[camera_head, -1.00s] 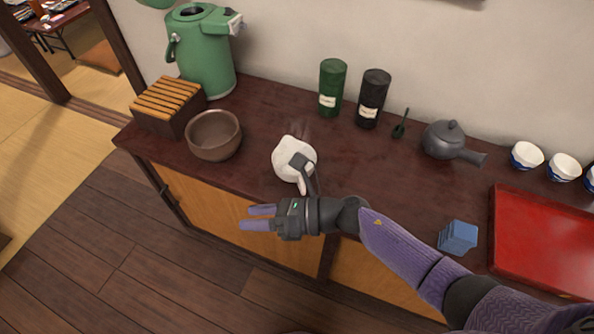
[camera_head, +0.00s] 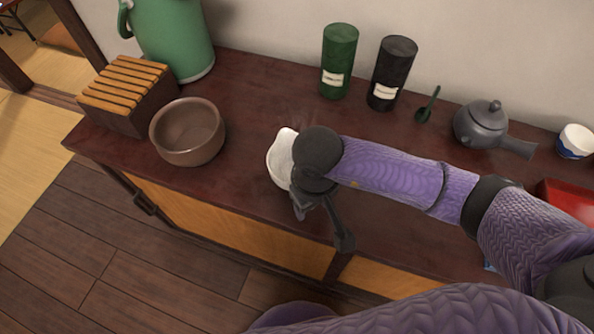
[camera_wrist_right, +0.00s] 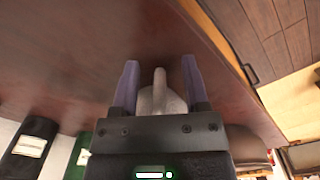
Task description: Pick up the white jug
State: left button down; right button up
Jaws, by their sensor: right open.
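The white jug (camera_head: 281,160) stands on the dark red counter (camera_head: 250,90), and my right wrist covers its right side in the head view. In the right wrist view, the jug (camera_wrist_right: 172,103) shows between the two purple fingers, with its handle pointing up between them. My right gripper (camera_wrist_right: 160,68) is open, one finger on each side of the handle. I cannot tell whether the fingers touch it. My left gripper is not in view.
A brown bowl (camera_head: 188,132) and a slatted wooden box (camera_head: 128,92) stand left of the jug. Green (camera_head: 338,62) and black canisters (camera_head: 391,72), a dark scoop (camera_head: 427,106) and a grey teapot (camera_head: 481,124) stand behind and to the right. A green dispenser (camera_head: 172,35) is at the back left.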

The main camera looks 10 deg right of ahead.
jog(key=shift+f, duration=0.7)
grip_shut()
dwell(0.5)
dwell(0.3)
